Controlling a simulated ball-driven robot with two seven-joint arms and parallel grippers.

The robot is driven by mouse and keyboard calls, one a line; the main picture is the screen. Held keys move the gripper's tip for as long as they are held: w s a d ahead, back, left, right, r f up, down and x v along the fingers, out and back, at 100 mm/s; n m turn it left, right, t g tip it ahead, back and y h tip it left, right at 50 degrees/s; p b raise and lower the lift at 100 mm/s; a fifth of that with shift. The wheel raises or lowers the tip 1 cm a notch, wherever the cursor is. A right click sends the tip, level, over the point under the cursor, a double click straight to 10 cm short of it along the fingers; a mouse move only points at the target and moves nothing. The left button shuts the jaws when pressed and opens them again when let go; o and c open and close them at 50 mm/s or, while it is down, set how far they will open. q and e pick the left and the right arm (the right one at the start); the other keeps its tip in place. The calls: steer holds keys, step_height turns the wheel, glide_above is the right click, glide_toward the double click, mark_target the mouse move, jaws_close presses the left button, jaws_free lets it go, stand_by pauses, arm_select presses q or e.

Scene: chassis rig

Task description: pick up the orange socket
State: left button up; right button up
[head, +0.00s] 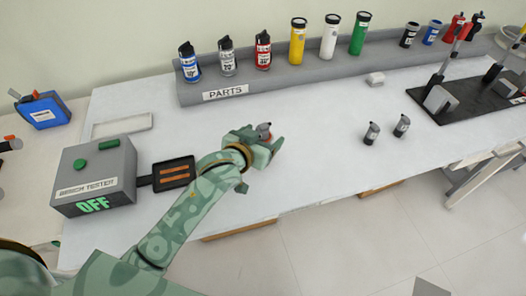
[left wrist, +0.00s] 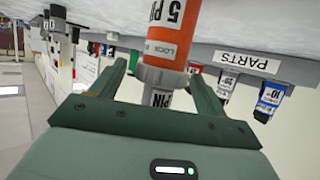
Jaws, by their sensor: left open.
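The orange socket shows large in the left wrist view (left wrist: 172,45), an orange cylinder with a "5 PIN" label, a grey collar and a grey end. Its far end runs out of the picture. In the head view only a small part of it (head: 264,130) shows, mostly hidden by my gripper. My left gripper (head: 268,140) is open, low over the white bench, with its fingers on either side of the socket; in the left wrist view (left wrist: 160,74) a gap shows beside the finger on the left. Contact at the other finger is unclear. My right gripper is not in view.
A grey PARTS shelf (head: 280,84) holds several coloured cylinders behind. Two small grey parts stand to the right (head: 371,133) (head: 402,126). The bench tester (head: 95,178), reading OFF, and a dark tray (head: 173,174) stand left. The bench between has free room.

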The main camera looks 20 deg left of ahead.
arm_select(q)
steer(key=x, duration=0.2)
steer(key=shift+w+f, duration=0.25)
steer(key=shift+s+r, duration=0.1)
steer(key=shift+c, duration=0.3)
steer(key=c, duration=1.5)
